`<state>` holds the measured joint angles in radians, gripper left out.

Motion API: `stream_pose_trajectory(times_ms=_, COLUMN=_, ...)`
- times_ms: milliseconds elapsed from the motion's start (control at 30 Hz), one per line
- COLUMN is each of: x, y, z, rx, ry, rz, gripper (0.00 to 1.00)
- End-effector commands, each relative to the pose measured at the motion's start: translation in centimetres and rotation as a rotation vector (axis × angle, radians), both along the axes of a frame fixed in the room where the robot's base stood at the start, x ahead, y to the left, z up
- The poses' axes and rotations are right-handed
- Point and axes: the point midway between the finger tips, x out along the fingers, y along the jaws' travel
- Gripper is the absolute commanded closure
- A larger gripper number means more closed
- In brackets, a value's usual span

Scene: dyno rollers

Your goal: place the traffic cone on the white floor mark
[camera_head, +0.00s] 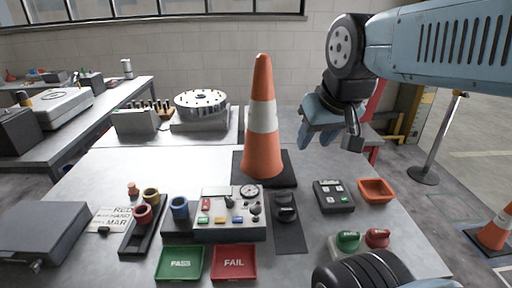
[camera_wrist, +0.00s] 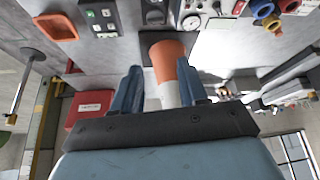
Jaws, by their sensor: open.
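An orange traffic cone (camera_head: 263,130) with a white band stands upright on its black base on the grey workbench (camera_head: 335,165). My gripper (camera_head: 328,138) is open and empty, to the right of the cone's upper half in the head view, with its blue fingers apart. In the wrist view, the cone (camera_wrist: 167,60) appears between the two open fingers, with no clear contact. A second cone (camera_head: 495,230) stands on the floor at the right edge, partly cut off. I cannot make out the white floor mark clearly in either view.
Around the cone's base are a gauge panel (camera_head: 230,214), a button box (camera_head: 333,196), an orange tray (camera_head: 376,190), and green (camera_head: 180,262) and red (camera_head: 234,262) trays. A round fixture (camera_head: 201,104) stands behind left. A post (camera_head: 440,140) stands on the floor at right.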

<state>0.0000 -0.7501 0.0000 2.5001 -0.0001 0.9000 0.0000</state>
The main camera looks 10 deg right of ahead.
Motion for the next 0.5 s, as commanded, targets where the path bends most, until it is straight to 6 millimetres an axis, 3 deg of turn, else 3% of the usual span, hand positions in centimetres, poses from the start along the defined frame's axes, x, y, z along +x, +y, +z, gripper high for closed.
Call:
stream_pose_trajectory(times_ms=267, x=1.2, y=0.0, z=1.4, rx=0.011, ry=0.016, rz=-0.026, gripper=0.35)
stream_pose_trajectory(times_ms=500, x=6.3, y=0.6, z=6.8, rx=0.060, ry=0.081, rz=-0.146, gripper=0.12)
